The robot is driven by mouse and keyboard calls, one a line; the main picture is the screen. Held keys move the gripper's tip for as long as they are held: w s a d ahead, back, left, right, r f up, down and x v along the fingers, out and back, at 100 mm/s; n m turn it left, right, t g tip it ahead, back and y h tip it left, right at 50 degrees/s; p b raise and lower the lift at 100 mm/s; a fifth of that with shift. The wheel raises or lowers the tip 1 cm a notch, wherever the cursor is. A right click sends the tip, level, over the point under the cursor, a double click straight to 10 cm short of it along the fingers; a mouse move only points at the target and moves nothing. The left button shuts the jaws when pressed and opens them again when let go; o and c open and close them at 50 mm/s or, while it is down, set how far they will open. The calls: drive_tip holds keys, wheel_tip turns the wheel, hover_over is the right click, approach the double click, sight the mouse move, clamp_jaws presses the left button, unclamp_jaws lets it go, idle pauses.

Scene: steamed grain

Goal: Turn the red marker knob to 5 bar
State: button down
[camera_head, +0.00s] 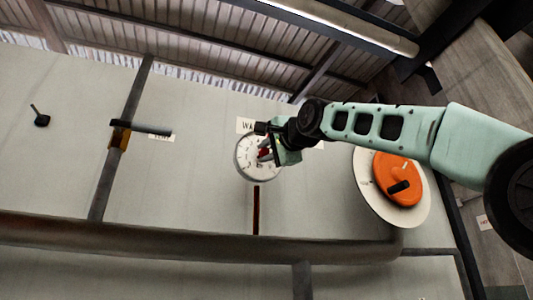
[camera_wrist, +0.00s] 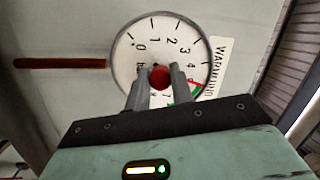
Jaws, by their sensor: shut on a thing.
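A round white pressure gauge (camera_head: 243,163) is mounted on the pale wall in the head view, partly covered by my gripper. In the wrist view the gauge (camera_wrist: 133,57) shows the numbers 0 to 4 along its arc, with a short green and red band at its right side. The red knob (camera_wrist: 160,79) sits at the dial's centre; it also shows as a small red patch in the head view (camera_head: 264,153). My gripper (camera_wrist: 160,73) is shut on the red knob, one finger on each side. The lower dial is hidden by the fingers, and I cannot tell where the marker points.
A large orange knob (camera_head: 391,172) on a white disc is to the right, below my arm. A dark lever (camera_head: 150,128) and a small black switch (camera_head: 41,121) are on the wall at left. A thick pipe (camera_head: 180,234) runs below the gauge.

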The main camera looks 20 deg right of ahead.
idle(0.3)
drive_tip(key=c, duration=1.2)
unclamp_jaws()
drive_tip(key=b+v, duration=0.6)
drive_tip(key=v, duration=1.1)
drive_tip(key=shift+s, duration=0.15)
drive_tip(key=shift+d+f, duration=0.1)
